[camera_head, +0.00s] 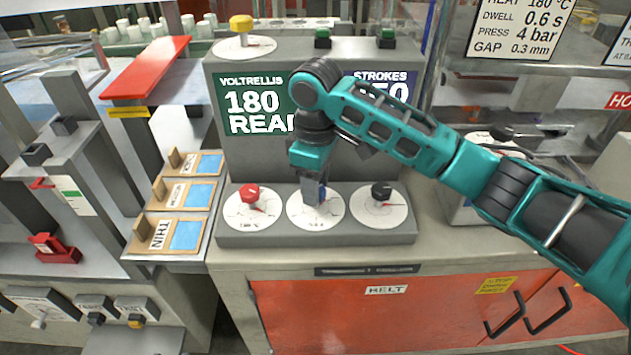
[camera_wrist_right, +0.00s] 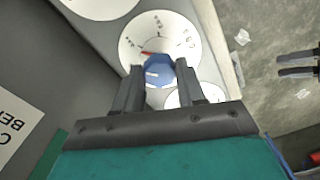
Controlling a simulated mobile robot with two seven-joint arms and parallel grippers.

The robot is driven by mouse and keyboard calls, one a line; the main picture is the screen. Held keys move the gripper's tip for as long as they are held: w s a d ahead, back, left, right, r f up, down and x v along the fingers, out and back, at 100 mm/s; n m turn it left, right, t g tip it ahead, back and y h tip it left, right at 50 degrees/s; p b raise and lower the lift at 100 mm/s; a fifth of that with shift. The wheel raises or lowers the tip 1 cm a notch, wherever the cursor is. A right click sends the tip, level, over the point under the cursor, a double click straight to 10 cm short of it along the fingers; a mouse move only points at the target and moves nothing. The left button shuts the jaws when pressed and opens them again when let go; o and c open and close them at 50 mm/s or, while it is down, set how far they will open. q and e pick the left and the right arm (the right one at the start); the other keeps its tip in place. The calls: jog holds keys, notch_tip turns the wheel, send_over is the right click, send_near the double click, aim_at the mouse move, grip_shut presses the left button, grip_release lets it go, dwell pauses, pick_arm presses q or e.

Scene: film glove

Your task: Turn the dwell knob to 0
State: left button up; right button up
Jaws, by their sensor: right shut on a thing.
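The dial labels are too small to read. My right gripper (camera_head: 313,190) points down at the middle dial. It is shut on the blue knob, which shows between its fingers in the right wrist view (camera_wrist_right: 158,71). A red pointer (camera_wrist_right: 147,53) shows beside the knob on the dial.
A settings sign (camera_head: 519,28) at top right lists dwell 0.6 s. Behind the knobs stands a display (camera_head: 250,105) reading 180, partly covered by my arm. Wooden label blocks (camera_head: 180,195) lie left of the panel.

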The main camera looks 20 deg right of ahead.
jog(key=n, duration=0.4)
jog(key=shift+n, duration=0.3)
jog(key=n, duration=0.4)
jog(key=shift+n, duration=0.4)
jog(key=o, duration=1.1)
jog(key=shift+c, duration=0.2)
notch_tip(320, 180, up, 13)
jog(key=shift+s, duration=0.1)
